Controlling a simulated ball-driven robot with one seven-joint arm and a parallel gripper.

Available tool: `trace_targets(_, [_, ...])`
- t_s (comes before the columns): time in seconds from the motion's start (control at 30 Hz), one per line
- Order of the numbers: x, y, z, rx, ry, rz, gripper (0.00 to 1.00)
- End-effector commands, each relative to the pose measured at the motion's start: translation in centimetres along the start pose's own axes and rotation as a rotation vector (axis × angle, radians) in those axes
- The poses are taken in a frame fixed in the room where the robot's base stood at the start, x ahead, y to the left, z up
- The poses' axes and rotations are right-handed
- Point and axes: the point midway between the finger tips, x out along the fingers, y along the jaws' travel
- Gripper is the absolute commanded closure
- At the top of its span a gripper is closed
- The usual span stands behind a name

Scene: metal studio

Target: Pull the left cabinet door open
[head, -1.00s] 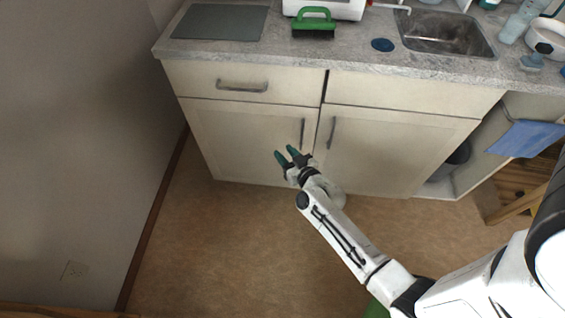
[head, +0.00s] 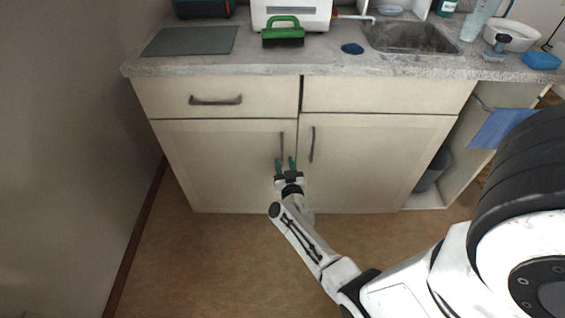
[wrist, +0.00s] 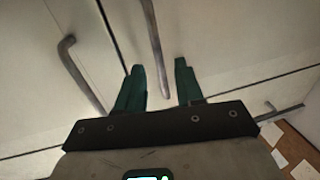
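The left cabinet door (head: 222,165) is pale cream and looks shut, flush with the right door (head: 365,165). Its dark vertical handle (head: 282,146) is near its right edge. My gripper (head: 285,162) is in front of the door at the handle's lower part, with its two green fingers apart. In the wrist view, my gripper (wrist: 158,66) is open, and the left door's handle (wrist: 154,45) shows in the gap between the fingers, not clamped. I cannot tell how deep the handle sits between them. The right door's handle (wrist: 80,75) is outside the fingers.
A drawer with a horizontal handle (head: 216,101) is above the left door. The grey countertop (head: 200,65) juts out on top, with a green-handled brush (head: 283,35) on it. A wall (head: 70,150) stands close at the left. The brown floor (head: 210,265) before the left door is clear.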

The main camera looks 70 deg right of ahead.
Motion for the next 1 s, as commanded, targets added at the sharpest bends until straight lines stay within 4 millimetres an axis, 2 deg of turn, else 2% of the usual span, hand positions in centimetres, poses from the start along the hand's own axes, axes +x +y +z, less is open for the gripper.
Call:
trace_targets(0.03, [0.8,0.1,0.3,0.002,0.001,0.003,0.63])
trace_targets(0.2, [2.6,0.1,0.2,0.001,0.000,0.001,0.63])
trace_targets(0.6, [3.2,0.0,0.0,-0.001,-0.001,-0.001,0.63])
trace_targets(1.0, [3.2,0.0,0.0,-0.001,-0.001,-0.001,1.00])
